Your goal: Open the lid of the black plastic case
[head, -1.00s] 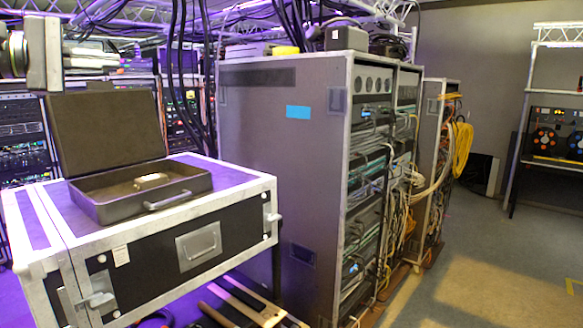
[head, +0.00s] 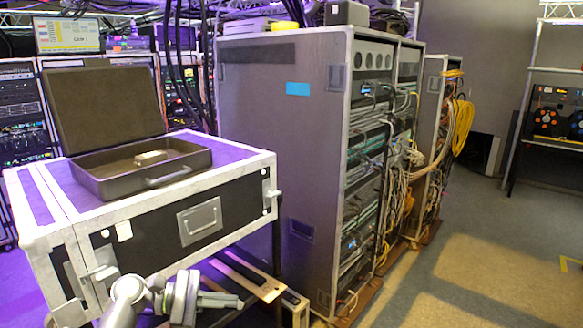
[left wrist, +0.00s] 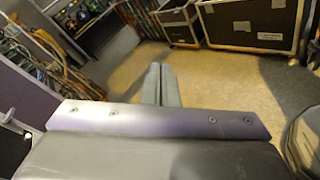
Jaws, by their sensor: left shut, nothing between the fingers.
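The black plastic case (head: 122,184) sits on top of a purple-topped flight case at the left of the head view. Its lid (head: 105,105) stands up open at the back, leaning slightly backward. A small light object (head: 152,158) lies inside the tray. A handle (head: 168,177) is on its front wall. My left gripper (head: 238,300) is low in front of the flight case, below and apart from the black case, its fingers together and empty. The closed fingers also show in the left wrist view (left wrist: 160,85), pointing over the floor. My right gripper is not in view.
The flight case (head: 200,219) with white edges supports the black case. A tall grey rack (head: 275,160) with cables stands close on its right. Open floor (head: 480,270) lies at the right. Dark trunks (left wrist: 250,25) show at the top of the left wrist view.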

